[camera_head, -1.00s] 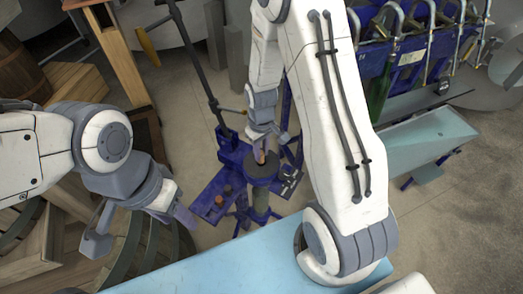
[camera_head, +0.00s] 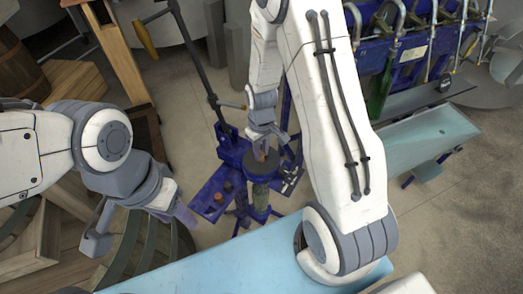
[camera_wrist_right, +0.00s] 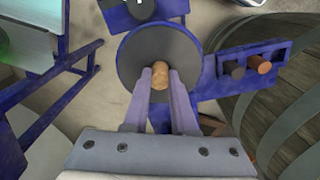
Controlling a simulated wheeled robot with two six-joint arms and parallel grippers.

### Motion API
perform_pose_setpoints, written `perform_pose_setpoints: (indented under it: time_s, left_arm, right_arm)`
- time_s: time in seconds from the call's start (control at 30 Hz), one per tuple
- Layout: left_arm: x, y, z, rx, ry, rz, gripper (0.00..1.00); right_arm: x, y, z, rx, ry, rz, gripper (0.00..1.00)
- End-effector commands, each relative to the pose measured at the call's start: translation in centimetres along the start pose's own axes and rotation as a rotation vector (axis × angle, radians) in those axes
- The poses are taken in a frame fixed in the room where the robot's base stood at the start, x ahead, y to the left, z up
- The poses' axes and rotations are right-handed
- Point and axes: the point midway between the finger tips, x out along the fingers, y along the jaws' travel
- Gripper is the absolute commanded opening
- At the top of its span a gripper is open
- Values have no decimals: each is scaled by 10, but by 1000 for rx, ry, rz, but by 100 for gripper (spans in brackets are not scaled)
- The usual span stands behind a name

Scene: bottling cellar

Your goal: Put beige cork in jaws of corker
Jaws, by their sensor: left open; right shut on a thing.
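The beige cork (camera_wrist_right: 160,80) is between the fingertips of my right gripper (camera_wrist_right: 160,72), which is shut on it. In the right wrist view the cork shows against the dark round plate (camera_wrist_right: 182,48) on the blue corker (camera_head: 232,150). I cannot tell how high the cork is above the plate or whether it touches. In the head view my right gripper (camera_head: 263,150) is at the corker's top, and its fingers partly hide the cork and plate. My left gripper (camera_head: 142,228) is open and empty, left of the corker.
A dark cork (camera_wrist_right: 236,69) and a brown cork (camera_wrist_right: 260,64) stand on the corker's blue side tray (camera_head: 206,203). The corker's long lever (camera_head: 195,60) rises behind. A light blue surface (camera_head: 215,265) lies in front. A blue filling machine (camera_head: 415,50) stands at the back right.

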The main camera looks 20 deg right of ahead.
Motion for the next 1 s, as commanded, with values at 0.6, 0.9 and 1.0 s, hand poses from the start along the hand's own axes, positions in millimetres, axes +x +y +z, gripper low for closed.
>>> perform_pose_setpoints:
  time_s: [0.6,0.9,1.0]
  left_arm:
    - [1,0,0,0,0,0,50]
    - [2,0,0,0,0,0,50]
    - [2,0,0,0,0,0,50]
  right_arm:
    - [1,0,0,0,0,0,60]
    - [-25,0,-1,0,6,2,60]
    - [-46,0,-2,0,7,2,60]
